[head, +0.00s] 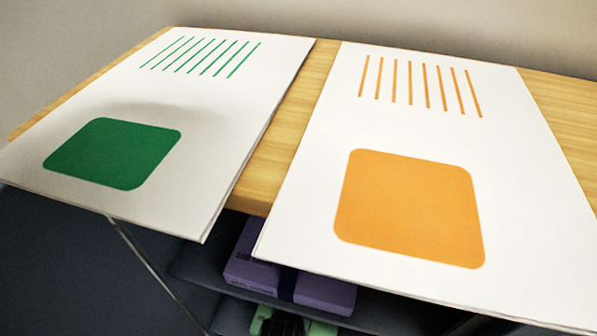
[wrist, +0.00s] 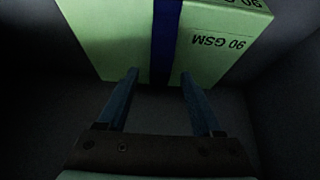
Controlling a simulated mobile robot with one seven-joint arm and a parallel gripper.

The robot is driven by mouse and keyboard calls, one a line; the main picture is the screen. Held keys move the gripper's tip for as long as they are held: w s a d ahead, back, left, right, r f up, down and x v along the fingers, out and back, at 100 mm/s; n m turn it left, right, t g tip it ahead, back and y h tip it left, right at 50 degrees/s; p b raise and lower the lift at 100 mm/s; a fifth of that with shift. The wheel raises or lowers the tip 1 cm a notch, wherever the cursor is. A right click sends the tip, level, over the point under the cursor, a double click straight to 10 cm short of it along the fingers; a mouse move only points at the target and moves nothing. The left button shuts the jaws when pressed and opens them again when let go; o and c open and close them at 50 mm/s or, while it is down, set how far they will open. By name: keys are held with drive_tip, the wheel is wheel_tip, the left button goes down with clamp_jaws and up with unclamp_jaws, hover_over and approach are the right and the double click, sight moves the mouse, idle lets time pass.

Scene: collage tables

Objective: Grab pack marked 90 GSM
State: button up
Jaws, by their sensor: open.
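A light green pack with a dark blue band around it fills the top of the wrist view. The marking "90 GSM" (wrist: 218,42) shows upside down on its near face. My gripper (wrist: 158,74) is open, with one finger on each side of the band and the tips at the pack's near lower edge; I cannot tell if they touch it. Nothing is held. In the head view only a sliver of a green pack (head: 323,328) shows at the bottom edge, on a shelf under the table, with a dark part, likely my gripper, in front.
A purple pack (head: 325,293) with a dark band lies on a shelf above the green one. Two white sheets, one with green shapes (head: 215,120) and one with orange shapes (head: 320,130), lie on the wooden table (head: 285,140) and overhang its front edge. Dark walls flank the pack in the wrist view.

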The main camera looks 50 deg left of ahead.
drive_tip(key=shift+f, duration=0.1)
clamp_jaws()
idle(0.3)
idle(1.0)
drive_tip(key=shift+w+a, duration=0.15)
